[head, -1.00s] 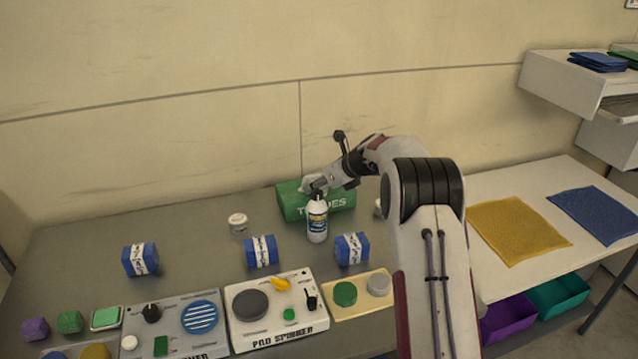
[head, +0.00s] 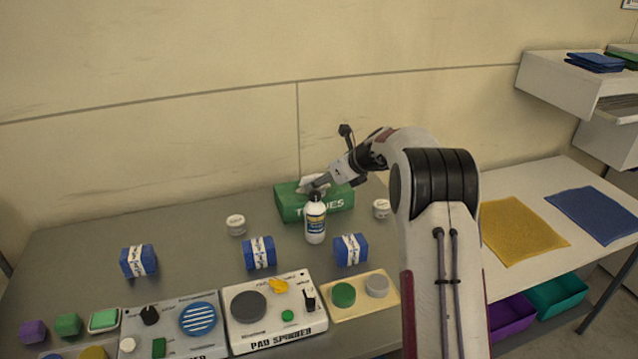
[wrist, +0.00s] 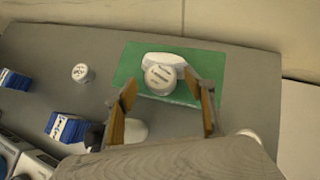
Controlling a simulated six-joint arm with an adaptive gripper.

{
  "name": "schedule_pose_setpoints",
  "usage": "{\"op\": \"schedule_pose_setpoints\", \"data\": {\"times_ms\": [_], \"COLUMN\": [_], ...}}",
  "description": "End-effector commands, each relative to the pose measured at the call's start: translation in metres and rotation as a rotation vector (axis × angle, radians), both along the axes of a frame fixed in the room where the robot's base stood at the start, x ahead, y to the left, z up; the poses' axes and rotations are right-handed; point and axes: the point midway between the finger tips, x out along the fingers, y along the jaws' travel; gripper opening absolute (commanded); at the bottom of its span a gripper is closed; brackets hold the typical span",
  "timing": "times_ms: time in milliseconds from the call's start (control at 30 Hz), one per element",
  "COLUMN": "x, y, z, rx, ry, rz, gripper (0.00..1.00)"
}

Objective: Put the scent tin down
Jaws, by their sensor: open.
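A white round scent tin with a printed lid (wrist: 160,77) lies between my gripper's two fingers in the wrist view, over the green tissue box. Gaps show on both sides of it, so my gripper (wrist: 168,100) is open around it. In the head view my gripper (head: 317,185) is at the top of the tissue box (head: 290,206), behind the white bottle, and I cannot make out the tin there. Whether the tin rests on the box top or against the white tissue (wrist: 170,59) is not clear.
A white spray bottle (head: 315,222) stands close in front of the box. Similar white tins stand left (head: 236,225) and right (head: 381,208) of it. Blue wrapped blocks (head: 259,253) and a pad spinner panel (head: 275,312) are nearer. The grey table left of the box is mostly clear.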

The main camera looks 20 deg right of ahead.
Motion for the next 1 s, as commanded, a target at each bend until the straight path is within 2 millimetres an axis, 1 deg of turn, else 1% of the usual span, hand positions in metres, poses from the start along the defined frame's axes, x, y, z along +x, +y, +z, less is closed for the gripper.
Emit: {"op": "schedule_pose_setpoints", "data": {"times_ms": [100,500,700,1000], "x": [-0.010,-0.042,-0.053,-0.056], "y": [-0.005,-0.020,-0.024,-0.026], "z": [0.011,0.044,0.054,0.057], "rx": [-0.001,-0.001,0.000,0.000], "ry": [-0.002,-0.003,-0.001,0.000], "rz": [-0.001,-0.002,0.000,0.000], "gripper": [0.54,0.54,0.54,0.54]}}
